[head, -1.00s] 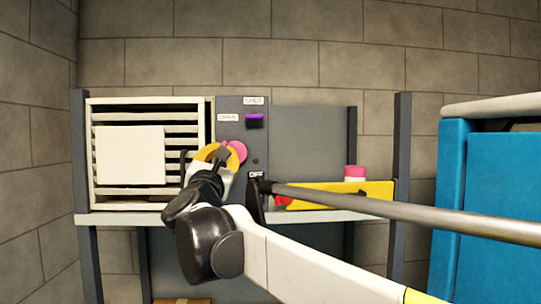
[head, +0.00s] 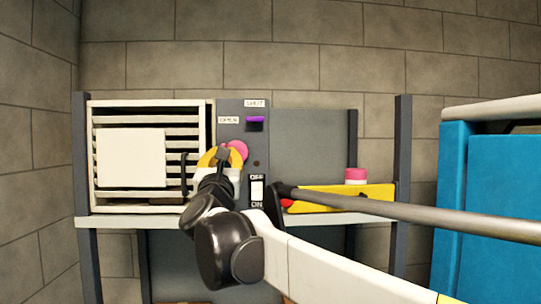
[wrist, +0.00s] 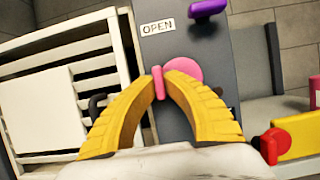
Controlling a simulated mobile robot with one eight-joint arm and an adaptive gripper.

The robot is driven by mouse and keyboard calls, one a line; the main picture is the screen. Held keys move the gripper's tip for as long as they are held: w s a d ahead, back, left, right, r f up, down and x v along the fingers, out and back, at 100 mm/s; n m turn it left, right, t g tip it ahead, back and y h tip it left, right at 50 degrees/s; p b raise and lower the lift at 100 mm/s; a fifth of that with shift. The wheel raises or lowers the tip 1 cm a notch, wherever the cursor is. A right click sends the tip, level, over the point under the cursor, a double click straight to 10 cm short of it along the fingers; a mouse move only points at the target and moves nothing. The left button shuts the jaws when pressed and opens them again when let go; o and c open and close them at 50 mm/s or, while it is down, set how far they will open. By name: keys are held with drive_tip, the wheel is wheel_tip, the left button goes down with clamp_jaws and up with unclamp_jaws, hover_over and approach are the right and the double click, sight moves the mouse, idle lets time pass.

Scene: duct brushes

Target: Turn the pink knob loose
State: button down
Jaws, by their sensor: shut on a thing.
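The pink knob (head: 238,150) is on the dark grey panel, just below the OPEN label. In the wrist view the knob (wrist: 184,72) is a round pink disc with a raised pink grip bar (wrist: 158,83) across it. My gripper (head: 222,155) has yellow fingers and reaches up to the knob. In the wrist view my gripper (wrist: 159,82) is shut on the bar, one fingertip on each side. The lower part of the disc is hidden behind the right finger.
A louvred vent (head: 108,113) with a white plate is left of the panel (head: 229,112). A purple lever (head: 255,122) sits above the knob; an OFF/ON switch (head: 257,190) is below. A yellow block (head: 330,197) and a metal bar (head: 400,210) are right. A blue cabinet (head: 500,200) stands far right.

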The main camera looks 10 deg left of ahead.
drive_tip(key=c, duration=1.5)
unclamp_jaws()
drive_tip(key=v, duration=1.2)
